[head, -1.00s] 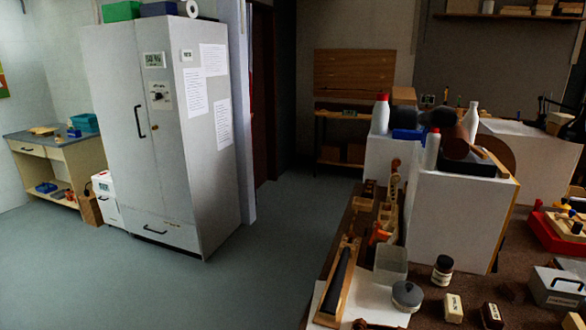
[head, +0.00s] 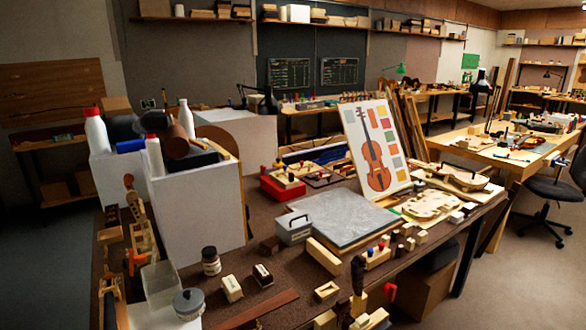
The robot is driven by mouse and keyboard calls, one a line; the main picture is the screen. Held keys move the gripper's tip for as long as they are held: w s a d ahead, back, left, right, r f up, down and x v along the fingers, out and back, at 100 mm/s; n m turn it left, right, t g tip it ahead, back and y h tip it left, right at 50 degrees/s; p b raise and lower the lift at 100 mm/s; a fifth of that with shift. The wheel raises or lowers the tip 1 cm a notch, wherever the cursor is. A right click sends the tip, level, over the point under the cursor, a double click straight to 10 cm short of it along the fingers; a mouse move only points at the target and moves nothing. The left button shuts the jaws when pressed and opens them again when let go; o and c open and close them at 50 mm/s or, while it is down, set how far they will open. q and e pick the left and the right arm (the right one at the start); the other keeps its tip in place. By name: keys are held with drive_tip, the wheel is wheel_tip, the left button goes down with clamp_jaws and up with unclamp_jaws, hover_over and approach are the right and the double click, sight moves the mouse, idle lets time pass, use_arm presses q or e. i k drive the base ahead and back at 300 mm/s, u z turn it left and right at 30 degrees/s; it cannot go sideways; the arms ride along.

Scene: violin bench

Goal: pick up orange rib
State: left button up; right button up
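I cannot make out a part that is surely the orange rib. A small orange piece (head: 136,260) shows among wooden parts at the left of the brown bench (head: 190,277). A flat reddish-brown strip (head: 258,308) lies near the bench's front edge; I cannot tell whether it is a rib. Neither of my grippers is in the head view.
White boxes (head: 196,215) with bottles on top stand at the left. A grey slab (head: 340,218), a grey metal box (head: 293,228) and a violin picture board (head: 377,150) stand mid-bench. Wooden blocks and jars crowd the front. Open floor (head: 530,260) lies at right.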

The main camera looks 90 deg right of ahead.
sight(347, 167)
drive_tip(key=i, duration=2.35)
drive_tip(key=z, duration=1.75)
drive_tip(key=i, duration=5.15)
drive_tip(key=z, duration=2)
drive_tip(key=i, duration=2.55)
